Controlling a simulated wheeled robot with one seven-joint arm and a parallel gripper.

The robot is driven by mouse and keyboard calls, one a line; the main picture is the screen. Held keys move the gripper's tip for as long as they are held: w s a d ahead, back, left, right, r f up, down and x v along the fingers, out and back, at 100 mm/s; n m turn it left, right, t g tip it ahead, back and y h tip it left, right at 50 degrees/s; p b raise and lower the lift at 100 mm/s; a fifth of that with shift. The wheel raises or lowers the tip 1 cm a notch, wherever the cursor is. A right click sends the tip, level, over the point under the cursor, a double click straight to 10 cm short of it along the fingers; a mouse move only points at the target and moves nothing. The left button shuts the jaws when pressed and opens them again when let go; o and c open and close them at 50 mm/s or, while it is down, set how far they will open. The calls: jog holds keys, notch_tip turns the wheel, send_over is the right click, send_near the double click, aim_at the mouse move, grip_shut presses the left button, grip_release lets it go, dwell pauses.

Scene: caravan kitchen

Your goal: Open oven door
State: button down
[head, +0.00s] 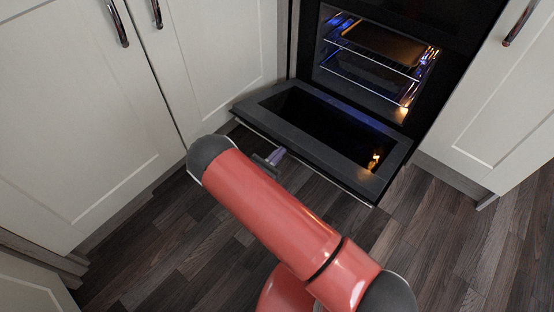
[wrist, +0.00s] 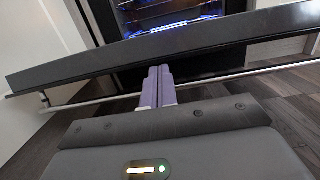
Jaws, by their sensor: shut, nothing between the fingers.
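The oven door (head: 272,112) is open and folded far down, close to flat, with its inner side and dark glass facing up. The lit oven cavity (head: 375,60) with wire racks shows behind it. In the wrist view the door (wrist: 100,63) crosses the picture, with its long metal handle bar (wrist: 225,82) along the near side. My gripper (head: 276,156) is at the door's front edge, partly hidden behind my red arm. In the wrist view its purple fingers (wrist: 158,72) are together and empty, right at the bar; whether they touch it I cannot tell.
White cabinets (head: 70,120) stand left of the oven, and another white cabinet (head: 500,110) stands to the right, all with metal handles. The dark wood floor (head: 215,235) is clear in front of the oven.

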jog(key=r, duration=0.2)
jog(key=shift+w+d+r, duration=0.15)
jog(key=shift+w+r, duration=0.1)
jog(key=shift+r, duration=0.1)
jog(key=shift+f, duration=0.25)
